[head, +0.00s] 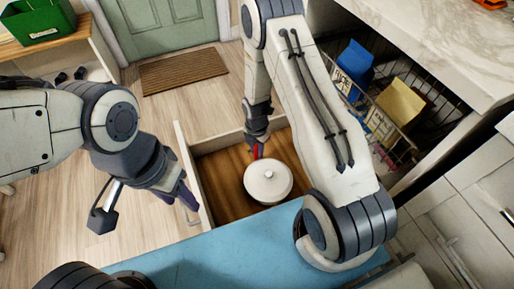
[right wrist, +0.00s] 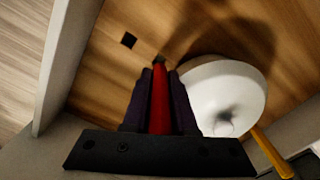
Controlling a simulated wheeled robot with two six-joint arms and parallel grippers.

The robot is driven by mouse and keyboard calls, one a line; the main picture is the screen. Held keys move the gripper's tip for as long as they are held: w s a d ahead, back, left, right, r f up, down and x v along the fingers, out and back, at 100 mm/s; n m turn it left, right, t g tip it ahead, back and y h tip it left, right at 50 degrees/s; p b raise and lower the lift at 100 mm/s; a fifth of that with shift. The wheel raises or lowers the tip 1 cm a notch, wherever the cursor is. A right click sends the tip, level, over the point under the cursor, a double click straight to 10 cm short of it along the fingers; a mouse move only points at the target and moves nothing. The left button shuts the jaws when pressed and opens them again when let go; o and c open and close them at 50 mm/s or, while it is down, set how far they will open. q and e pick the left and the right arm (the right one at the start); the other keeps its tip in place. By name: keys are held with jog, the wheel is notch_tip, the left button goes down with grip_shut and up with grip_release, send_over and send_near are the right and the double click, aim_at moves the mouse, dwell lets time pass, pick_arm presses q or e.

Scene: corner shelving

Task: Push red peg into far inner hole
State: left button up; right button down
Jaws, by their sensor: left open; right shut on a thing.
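The red peg (head: 258,152) is held upright or nearly so by my right gripper (head: 257,144) inside the open drawer. In the right wrist view the peg (right wrist: 160,98) lies between the two dark fingers of my right gripper (right wrist: 160,92). Its far end is close to a dark hole (right wrist: 160,60) in the wooden drawer bottom; whether it has entered cannot be told. A second, square hole (right wrist: 128,40) lies uncovered to the upper left. My left gripper (head: 186,202) is open and empty beside the drawer's left wall.
A round white lidded pot (head: 268,186) stands in the drawer (head: 218,164), close to the right gripper; the right wrist view shows it (right wrist: 226,92) with a yellow rod (right wrist: 272,153) beside it. A wire basket (head: 405,150) with boxes is at right. A blue surface (head: 235,245) lies in front.

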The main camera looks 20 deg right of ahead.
jog(key=shift+f, duration=0.35)
jog(key=shift+r+p, duration=0.1)
jog(key=shift+p, duration=0.35)
dwell(0.9)
jog(key=shift+p, duration=0.6)
dwell(0.5)
jog(key=shift+f+b, duration=0.55)
jog(key=shift+f, duration=0.95)
